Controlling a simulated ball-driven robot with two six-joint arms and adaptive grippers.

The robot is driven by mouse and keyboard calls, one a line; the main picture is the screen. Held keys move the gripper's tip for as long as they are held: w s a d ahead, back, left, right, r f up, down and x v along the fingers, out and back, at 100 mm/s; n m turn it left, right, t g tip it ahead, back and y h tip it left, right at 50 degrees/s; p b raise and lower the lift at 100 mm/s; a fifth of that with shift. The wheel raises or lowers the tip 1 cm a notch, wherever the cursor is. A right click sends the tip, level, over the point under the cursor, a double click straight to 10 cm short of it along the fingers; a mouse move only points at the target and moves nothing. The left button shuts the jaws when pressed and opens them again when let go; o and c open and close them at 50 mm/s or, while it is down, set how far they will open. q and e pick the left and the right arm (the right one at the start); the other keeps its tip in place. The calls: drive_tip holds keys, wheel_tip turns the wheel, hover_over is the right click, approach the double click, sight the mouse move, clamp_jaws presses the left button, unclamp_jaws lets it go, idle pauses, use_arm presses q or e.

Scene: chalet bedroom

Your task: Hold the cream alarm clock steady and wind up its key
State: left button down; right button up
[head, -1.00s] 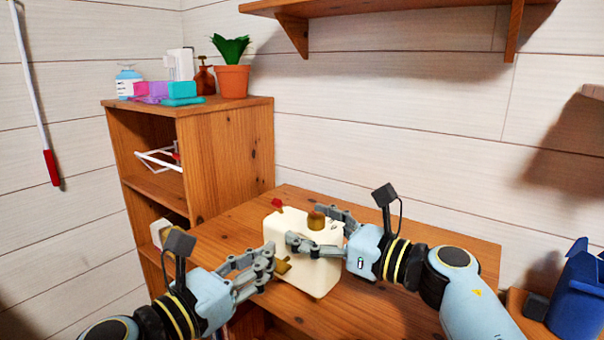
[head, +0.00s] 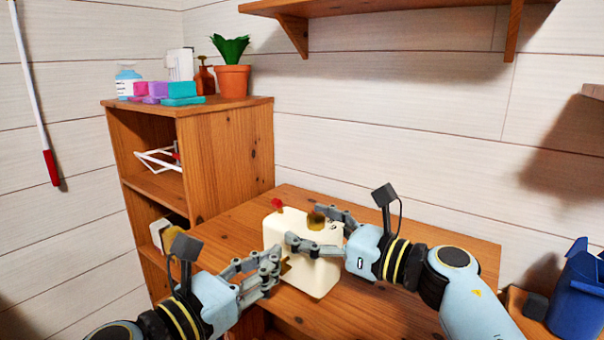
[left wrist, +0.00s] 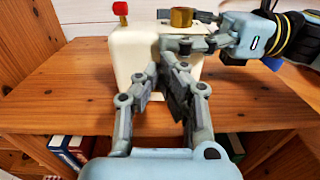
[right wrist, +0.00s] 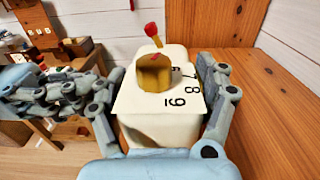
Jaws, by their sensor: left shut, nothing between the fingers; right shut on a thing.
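The cream alarm clock (head: 322,268) stands upright on the wooden desk, with a gold knob (head: 316,221) and a red knob (head: 277,203) on top. Its numbered dial (right wrist: 186,92) shows in the right wrist view. My right gripper (head: 305,227) is shut on the clock's upper body, one finger on each face. My left gripper (head: 272,264) is shut with nothing between its fingers, close to the clock's near face. In the left wrist view the fingers (left wrist: 163,92) cover that area.
The desk (head: 235,228) is clear around the clock. A wooden shelf unit (head: 228,150) stands behind on the left, with a potted plant (head: 232,82), bottles and coloured blocks on top. A blue bin (head: 575,300) is at the right. A wall shelf (head: 390,8) hangs above.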

use_arm(q)
drive_tip(key=shift+s+d+f, duration=0.4)
drive_tip(key=shift+d, duration=0.15)
drive_tip(key=r+v, duration=0.1)
drive_tip(key=v, duration=0.5)
drive_tip(key=shift+w, duration=0.1)
use_arm(e)
drive_tip(key=o, duration=1.6)
use_arm(q)
drive_tip(key=shift+a, duration=0.1)
use_arm(e)
drive_tip(key=shift+d, duration=0.15)
